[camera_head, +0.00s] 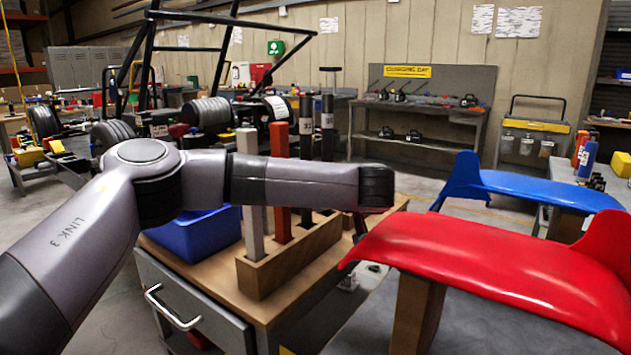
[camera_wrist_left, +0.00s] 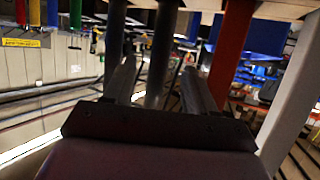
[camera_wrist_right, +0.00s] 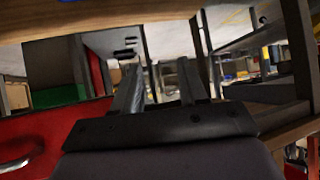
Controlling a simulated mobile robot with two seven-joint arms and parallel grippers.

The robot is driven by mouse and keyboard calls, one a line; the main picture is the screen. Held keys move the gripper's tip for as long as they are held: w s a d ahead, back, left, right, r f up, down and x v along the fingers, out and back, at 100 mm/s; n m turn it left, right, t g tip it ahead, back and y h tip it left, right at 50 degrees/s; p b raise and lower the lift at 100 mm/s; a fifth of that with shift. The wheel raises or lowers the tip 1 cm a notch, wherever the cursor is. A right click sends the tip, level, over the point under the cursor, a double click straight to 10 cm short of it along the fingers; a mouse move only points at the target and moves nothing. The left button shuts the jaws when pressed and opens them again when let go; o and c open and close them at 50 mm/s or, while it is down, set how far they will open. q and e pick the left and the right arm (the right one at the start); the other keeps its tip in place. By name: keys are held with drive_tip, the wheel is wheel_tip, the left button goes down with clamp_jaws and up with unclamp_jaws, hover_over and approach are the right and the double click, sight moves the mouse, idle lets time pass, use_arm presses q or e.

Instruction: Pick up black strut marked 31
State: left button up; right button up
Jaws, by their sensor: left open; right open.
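Two black struts stand upright in a wooden block (camera_head: 262,276) on the bench, right of a red strut (camera_head: 280,130) and a pale grey strut (camera_head: 248,145). The nearer black strut (camera_head: 306,137) has a white label that seems to start with 3; the other black strut (camera_head: 328,130) also has a label, too small to read. My left gripper (camera_wrist_left: 158,65) is open, one finger on each side of a dark strut (camera_wrist_left: 160,40), apparently the nearer black one. My left arm hides the struts' middles in the head view. My right gripper (camera_wrist_right: 158,75) is open and empty.
A blue bin (camera_head: 195,238) stands left of the block. A red curved panel (camera_head: 490,262) and a blue one (camera_head: 540,187) are at the right. A metal drawer handle (camera_head: 172,308) projects from the bench front.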

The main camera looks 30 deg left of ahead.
use_arm(q)
drive_tip(key=x, duration=0.6)
drive_tip(key=shift+w+a+f, duration=0.2)
drive_tip(key=shift+c, duration=0.3)
clamp_jaws()
